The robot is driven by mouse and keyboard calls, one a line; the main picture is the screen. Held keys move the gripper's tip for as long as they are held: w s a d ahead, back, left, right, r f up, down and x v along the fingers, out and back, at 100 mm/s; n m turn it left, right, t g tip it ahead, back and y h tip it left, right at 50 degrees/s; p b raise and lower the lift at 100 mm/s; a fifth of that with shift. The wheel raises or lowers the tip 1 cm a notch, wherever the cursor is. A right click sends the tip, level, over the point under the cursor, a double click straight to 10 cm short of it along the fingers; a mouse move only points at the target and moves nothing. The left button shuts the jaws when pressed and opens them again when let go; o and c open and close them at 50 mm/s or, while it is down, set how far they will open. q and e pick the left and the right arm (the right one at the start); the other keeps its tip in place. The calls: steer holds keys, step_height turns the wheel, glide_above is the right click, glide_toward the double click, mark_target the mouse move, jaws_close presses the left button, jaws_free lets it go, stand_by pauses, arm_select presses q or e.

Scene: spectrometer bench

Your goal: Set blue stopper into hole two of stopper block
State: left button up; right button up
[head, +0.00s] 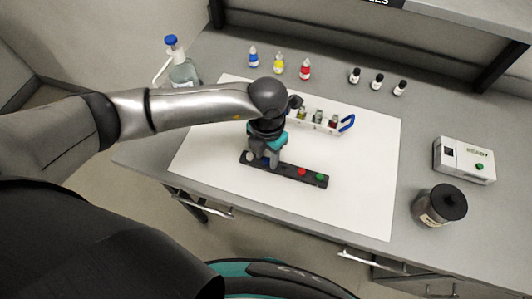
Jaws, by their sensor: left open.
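The stopper block (288,174) is a long black bar lying on the white mat. A white stopper (250,157) sits at its left end, and a red stopper (302,171) and a green stopper (320,177) sit towards its right end. My left gripper (264,163) points down over the left part of the block, between the white and red stoppers. It is open. A bit of blue, likely the blue stopper (267,160), shows between its fingers; the fingers hide most of it, so I cannot tell how deep it sits. My right gripper is out of view.
A white rack (318,124) with small vials and a blue handle stands behind the arm. Dropper bottles (279,64) and black-capped vials (377,82) line the back. A wash bottle (182,70), a dark jar (440,207) and a white instrument (464,161) stand at the sides. The mat's right side is clear.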

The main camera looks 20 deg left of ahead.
arm_select(q)
steer(key=shift+s+d, duration=0.2)
step_height(320, 180, up, 15)
steer(key=shift+w+a+r, duration=0.15)
stand_by(0.7)
